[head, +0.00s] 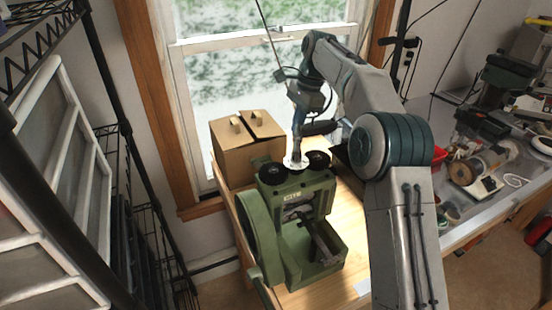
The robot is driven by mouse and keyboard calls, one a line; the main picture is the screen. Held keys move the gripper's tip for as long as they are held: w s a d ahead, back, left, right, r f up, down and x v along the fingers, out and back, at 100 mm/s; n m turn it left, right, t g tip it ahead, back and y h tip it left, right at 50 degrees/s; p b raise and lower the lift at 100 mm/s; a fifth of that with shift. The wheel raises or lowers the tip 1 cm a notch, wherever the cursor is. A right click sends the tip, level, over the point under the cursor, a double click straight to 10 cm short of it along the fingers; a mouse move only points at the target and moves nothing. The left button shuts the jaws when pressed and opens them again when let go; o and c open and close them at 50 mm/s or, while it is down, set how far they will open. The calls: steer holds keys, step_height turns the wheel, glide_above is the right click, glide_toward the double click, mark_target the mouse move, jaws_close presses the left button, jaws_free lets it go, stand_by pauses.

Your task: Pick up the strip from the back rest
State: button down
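A green rolling mill (291,225) stands on the wooden bench, with two black knobs on top and a side wheel at its left. My gripper is behind and above the mill's top; its fingertips cannot be made out, and I cannot tell if it is open or shut. The back rest is on the mill's far side, hidden behind its body. I cannot make out the strip there. A dark narrow piece (322,245) lies in the mill's near tray; I cannot tell if it is a strip or part of the mill.
Two cardboard boxes (240,150) stand at the back left of the wooden bench (345,262), by the window. A grey worktable with tools and clutter (490,170) is at the right. A black wire rack (150,220) stands at the left. Bare wood shows right of the mill.

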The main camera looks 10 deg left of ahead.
steer(key=s+a+f, duration=0.1)
steer(key=a+f, duration=0.1)
steer(key=f, duration=0.3)
steer(key=s+a+f+p, duration=0.1)
steer(key=s+a+f, duration=0.1)
steer(key=f, duration=0.3)
steer(key=shift+s+a, duration=0.3)
steer(key=shift+a, duration=0.4)
